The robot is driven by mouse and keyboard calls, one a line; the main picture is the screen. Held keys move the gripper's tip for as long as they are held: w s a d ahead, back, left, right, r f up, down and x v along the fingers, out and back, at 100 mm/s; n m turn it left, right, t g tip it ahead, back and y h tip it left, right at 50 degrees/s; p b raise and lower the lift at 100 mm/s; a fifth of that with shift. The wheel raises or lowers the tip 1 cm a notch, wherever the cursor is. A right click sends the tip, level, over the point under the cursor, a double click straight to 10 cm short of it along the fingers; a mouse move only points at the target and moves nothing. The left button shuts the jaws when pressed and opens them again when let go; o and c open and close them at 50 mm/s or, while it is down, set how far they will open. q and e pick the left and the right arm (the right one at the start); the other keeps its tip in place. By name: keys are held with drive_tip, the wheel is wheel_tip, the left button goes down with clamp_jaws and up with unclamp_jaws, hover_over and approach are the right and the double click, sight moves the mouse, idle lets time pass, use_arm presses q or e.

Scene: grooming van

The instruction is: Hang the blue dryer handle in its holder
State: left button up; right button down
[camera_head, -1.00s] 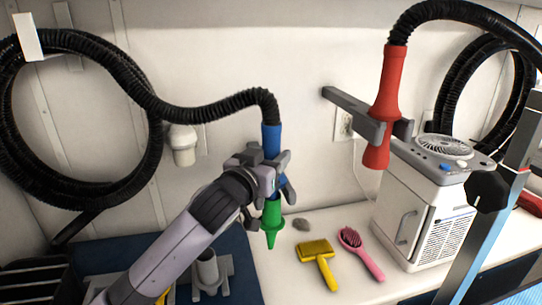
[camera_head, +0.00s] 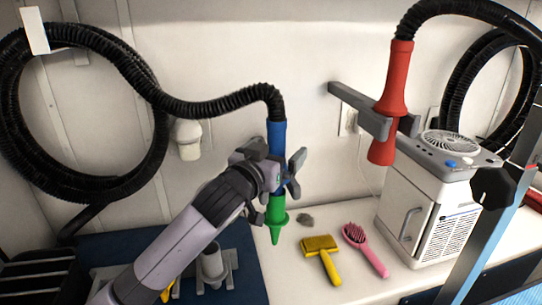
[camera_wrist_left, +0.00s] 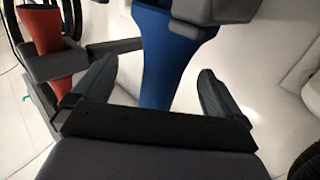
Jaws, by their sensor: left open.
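The blue dryer handle (camera_head: 277,132) hangs upright, with a black hose at its top and a green nozzle (camera_head: 276,214) below. My left gripper (camera_head: 273,166) is open at the handle's middle. In the left wrist view the blue handle (camera_wrist_left: 168,65) stands just beyond the spread fingers, with a gap on both sides. A grey piece (camera_wrist_left: 212,11) that looks like a holder prong crosses the handle's upper part there. My gripper hides the holder in the head view, and I cannot tell how deep the handle sits. My right gripper is out of view.
A red dryer handle (camera_head: 393,92) hangs in a grey wall bracket (camera_head: 355,107) to the right. Below are a white dryer unit (camera_head: 412,207), a yellow brush (camera_head: 321,256) and a pink brush (camera_head: 364,250) on the counter. A coiled black hose (camera_head: 150,110) hangs at left.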

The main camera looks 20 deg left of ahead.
use_arm(q)
drive_tip(key=shift+s+a+r+p, duration=0.15)
drive_tip(key=shift+s+p, duration=0.2)
drive_tip(key=shift+s, duration=0.95)
drive_tip(key=shift+s+a+f+p, duration=0.1)
drive_tip(key=shift+s+p, duration=0.2)
drive_tip(key=shift+s, duration=0.95)
drive_tip(key=shift+s+a, duration=0.15)
drive_tip(key=shift+s, duration=1.05)
drive_tip(key=shift+s+a, duration=0.15)
drive_tip(key=shift+s, duration=1.05)
drive_tip(key=s+a+f+g+y, duration=0.1)
drive_tip(key=s+f+g, duration=0.4)
drive_tip(key=f, duration=0.4)
drive_tip(key=s+a+f+g+y, duration=0.1)
drive_tip(key=s+f+g, duration=0.2)
drive_tip(key=s+f, duration=0.45)
drive_tip(key=s+f+g, duration=0.6)
drive_tip(key=s+f, duration=0.4)
drive_tip(key=s, duration=0.4)
drive_tip(key=w+d+f+m+t+h, duration=0.1)
drive_tip(key=w+d+f+t+h, duration=0.1)
drive_tip(key=w+f+t, duration=0.4)
drive_tip(key=shift+w+d+f+t, duration=0.25)
drive_tip(key=shift+f+t, duration=0.15)
drive_tip(key=shift+f, duration=1.4)
